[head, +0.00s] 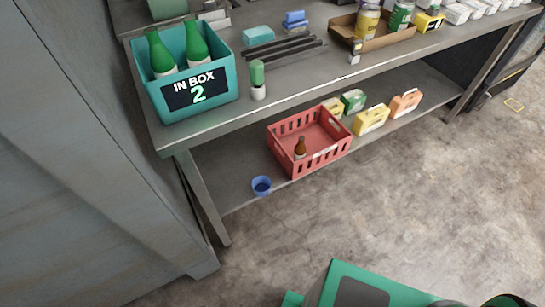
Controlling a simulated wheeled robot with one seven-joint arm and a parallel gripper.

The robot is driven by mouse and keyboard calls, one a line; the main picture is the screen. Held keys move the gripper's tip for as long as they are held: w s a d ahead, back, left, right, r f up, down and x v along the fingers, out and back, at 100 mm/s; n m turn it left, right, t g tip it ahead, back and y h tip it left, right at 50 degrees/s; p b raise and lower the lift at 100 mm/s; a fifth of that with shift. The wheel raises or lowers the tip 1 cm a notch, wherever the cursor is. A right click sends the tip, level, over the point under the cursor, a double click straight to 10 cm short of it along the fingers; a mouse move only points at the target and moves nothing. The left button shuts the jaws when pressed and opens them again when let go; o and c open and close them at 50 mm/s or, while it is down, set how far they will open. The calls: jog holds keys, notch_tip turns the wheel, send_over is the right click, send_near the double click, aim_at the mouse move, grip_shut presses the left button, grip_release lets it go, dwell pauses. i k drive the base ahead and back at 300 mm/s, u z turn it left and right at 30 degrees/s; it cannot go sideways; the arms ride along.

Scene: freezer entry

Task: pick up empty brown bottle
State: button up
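A small brown bottle (300,149) stands inside a red slatted crate (283,160) on the lower shelf of the metal table. The crate's near wall hides the bottle's base. I cannot tell whether the bottle is empty. My gripper is not in view. Part of my own green and grey body shows at the bottom edge, well apart from the crate.
The tabletop (290,83) hangs over the lower shelf (228,165). A blue cup (262,186) sits left of the crate; several cartons (371,120) stand to its right. A teal bin (205,112) with green bottles is above. The concrete floor (440,200) in front is clear.

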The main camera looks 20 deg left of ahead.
aim_at(300, 148)
jog(key=u, duration=0.15)
jog(key=i, duration=1)
jog(key=z, duration=0.05)
